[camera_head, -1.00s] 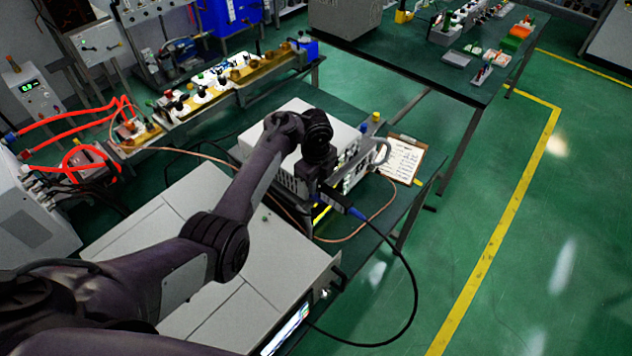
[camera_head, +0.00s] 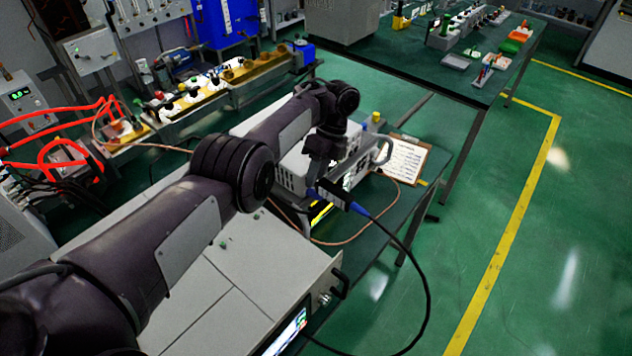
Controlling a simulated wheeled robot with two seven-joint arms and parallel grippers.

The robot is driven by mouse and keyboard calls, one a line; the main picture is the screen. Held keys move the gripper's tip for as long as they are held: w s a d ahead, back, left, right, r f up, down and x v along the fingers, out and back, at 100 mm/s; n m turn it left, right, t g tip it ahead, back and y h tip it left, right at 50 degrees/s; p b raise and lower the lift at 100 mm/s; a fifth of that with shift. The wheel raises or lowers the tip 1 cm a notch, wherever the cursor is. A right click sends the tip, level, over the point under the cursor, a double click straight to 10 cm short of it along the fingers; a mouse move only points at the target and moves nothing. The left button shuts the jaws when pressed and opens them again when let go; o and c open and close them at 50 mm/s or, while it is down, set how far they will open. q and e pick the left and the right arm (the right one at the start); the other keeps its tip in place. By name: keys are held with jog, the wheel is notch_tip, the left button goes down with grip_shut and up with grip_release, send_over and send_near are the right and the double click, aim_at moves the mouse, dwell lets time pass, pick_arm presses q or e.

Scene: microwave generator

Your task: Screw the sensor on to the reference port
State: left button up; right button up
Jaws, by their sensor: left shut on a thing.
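My left arm reaches in from the left, and my left gripper (camera_head: 322,185) points down beside the front of the white instrument. It is shut on the sensor (camera_head: 342,199), a small dark body with a blue cable end. The sensor is held in the air, apart from the instruments. A black cable runs from it down past the bottom edge. A small silvery connector (camera_head: 325,299) shows on the front of the near grey instrument (camera_head: 265,250); it may be the reference port, but its label is too small to read. My right gripper is not in view.
The white instrument (camera_head: 292,165) with a grey handle stands behind the gripper, partly hidden by my arm. A clipboard (camera_head: 405,160) lies to its right on the green bench. A copper-coloured cable (camera_head: 388,212) loops nearby. Open floor lies to the right.

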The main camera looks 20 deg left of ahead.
pick_arm(q)
jog(key=shift+w+r, duration=0.1)
dwell(0.3)
jog(key=o, duration=1)
jog(key=shift+b+v, duration=3.5)
jog(key=shift+v, duration=0.35)
jog(key=shift+d, duration=0.1)
